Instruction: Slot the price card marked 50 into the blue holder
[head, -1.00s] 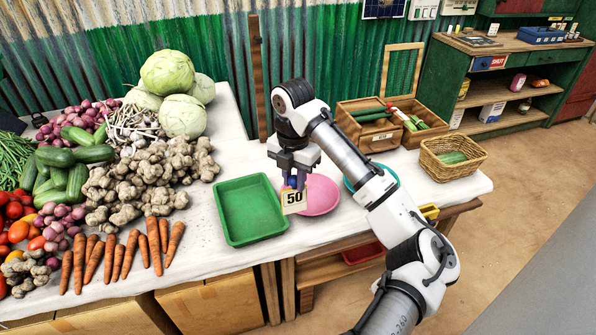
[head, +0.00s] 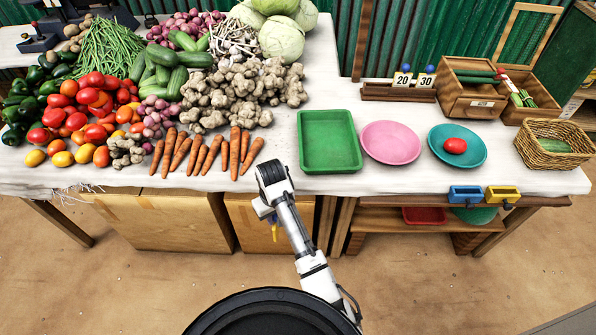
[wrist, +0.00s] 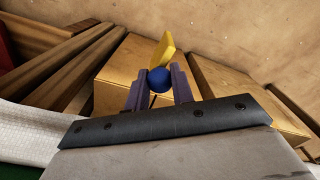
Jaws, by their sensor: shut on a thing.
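My gripper (wrist: 159,85) is shut on the blue ball knob (wrist: 159,79) of the price card, seen in the wrist view. The card (wrist: 166,49) shows there as a yellowish plate beyond the knob; its number is not readable now. In the head view the card (head: 275,232) is a small yellow sliver below my wrist, in front of the table's front edge and left of the green tray. The blue holder (head: 465,194) is fixed on the table's front edge at the right, well apart from my gripper. It looks empty.
A yellow holder (head: 503,195) sits right of the blue one. A green tray (head: 329,144), a pink plate (head: 391,142) and a teal plate (head: 479,139) with a tomato stand above that edge. Cards 20 and 30 stand in a wooden rack (head: 385,94). Cardboard boxes (head: 150,217) are below the table.

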